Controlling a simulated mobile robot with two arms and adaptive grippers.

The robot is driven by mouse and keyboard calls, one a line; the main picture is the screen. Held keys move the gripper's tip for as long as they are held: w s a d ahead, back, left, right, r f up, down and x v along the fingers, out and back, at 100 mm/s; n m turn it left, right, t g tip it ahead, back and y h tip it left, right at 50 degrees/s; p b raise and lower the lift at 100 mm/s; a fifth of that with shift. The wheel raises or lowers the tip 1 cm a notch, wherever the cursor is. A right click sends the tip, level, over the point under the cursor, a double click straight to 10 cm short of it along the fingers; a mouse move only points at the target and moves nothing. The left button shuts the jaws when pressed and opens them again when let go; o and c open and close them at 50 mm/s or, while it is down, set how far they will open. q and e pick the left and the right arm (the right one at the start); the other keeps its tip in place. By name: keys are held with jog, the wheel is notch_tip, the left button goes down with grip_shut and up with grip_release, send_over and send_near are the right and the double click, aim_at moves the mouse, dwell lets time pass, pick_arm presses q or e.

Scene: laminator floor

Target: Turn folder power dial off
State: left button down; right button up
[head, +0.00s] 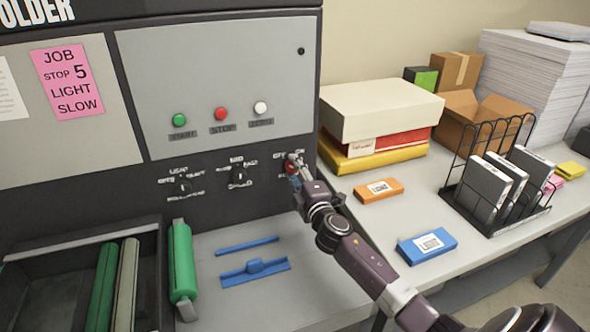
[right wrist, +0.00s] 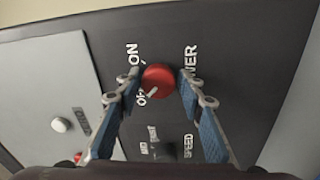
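The red power dial (right wrist: 158,78) is on the dark panel between the fingers of my right gripper (right wrist: 159,76). Small gaps show on both sides, so the fingers look open around the dial. Its white pointer mark points to the lower left in the right wrist view, toward the partly covered OFF label. The ON label (right wrist: 132,54) is above left of it and the POWER label (right wrist: 190,62) to its right. In the head view the dial (head: 290,168) is mostly hidden by my right gripper (head: 294,168). My left gripper is not in view.
Two black dials, one of them the speed dial (head: 238,174), are left of the power dial. Green, red and white buttons (head: 260,107) are on the grey panel above. A table (head: 405,198) with boxes, paper stacks and a wire rack (head: 497,190) stands at right.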

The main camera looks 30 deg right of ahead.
jog(key=shift+o, duration=1)
jog(key=v, duration=1.2)
